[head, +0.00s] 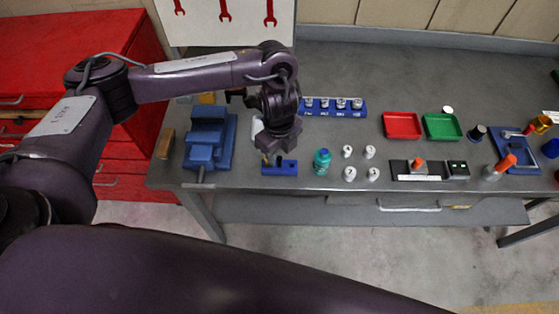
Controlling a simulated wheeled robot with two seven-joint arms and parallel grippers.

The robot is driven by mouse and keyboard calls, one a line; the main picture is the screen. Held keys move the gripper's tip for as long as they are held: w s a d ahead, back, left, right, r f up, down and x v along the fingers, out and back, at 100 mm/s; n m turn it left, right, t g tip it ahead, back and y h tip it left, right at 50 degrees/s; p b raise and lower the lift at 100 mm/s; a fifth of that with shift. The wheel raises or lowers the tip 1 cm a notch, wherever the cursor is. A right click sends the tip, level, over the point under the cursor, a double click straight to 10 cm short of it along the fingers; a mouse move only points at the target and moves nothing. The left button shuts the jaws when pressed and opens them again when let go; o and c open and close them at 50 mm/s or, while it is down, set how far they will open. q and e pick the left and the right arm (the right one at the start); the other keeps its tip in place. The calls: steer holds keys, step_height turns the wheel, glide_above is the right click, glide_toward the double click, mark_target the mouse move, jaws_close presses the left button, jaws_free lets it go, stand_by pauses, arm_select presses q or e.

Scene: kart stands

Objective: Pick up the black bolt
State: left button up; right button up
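My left gripper (272,158) points down over a small blue block (283,169) near the front edge of the grey workbench (420,75). A small dark shape shows between the gripper and the block's top; it may be the black bolt or a fingertip, and I cannot tell which. The fingers are small and partly hidden by the wrist, so I cannot tell whether they are open or shut. I cannot make out my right gripper.
A blue vise (208,140) stands left of the gripper. A teal bottle (322,161) and several white pieces (349,173) stand to its right. Behind is a blue rack (335,107). Red (402,125) and green (442,126) trays lie farther right. The bench's back right is clear.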

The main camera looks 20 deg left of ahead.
mark_target(279, 158)
arm_select(q)
steer(key=f, duration=0.2)
steer(key=shift+w+f, duration=0.3)
steer(key=shift+f, duration=0.1)
steer(key=shift+w+f+b, duration=0.1)
steer(key=shift+f+b, duration=0.3)
steer(key=shift+f, duration=0.55)
steer(key=c, duration=0.4)
jaws_close()
arm_select(e)
steer(key=shift+w+a+f, duration=0.1)
steer(key=shift+w+f, duration=0.1)
steer(key=shift+w, duration=0.25)
steer(key=shift+w+f, duration=0.15)
steer(key=shift+w, duration=0.3)
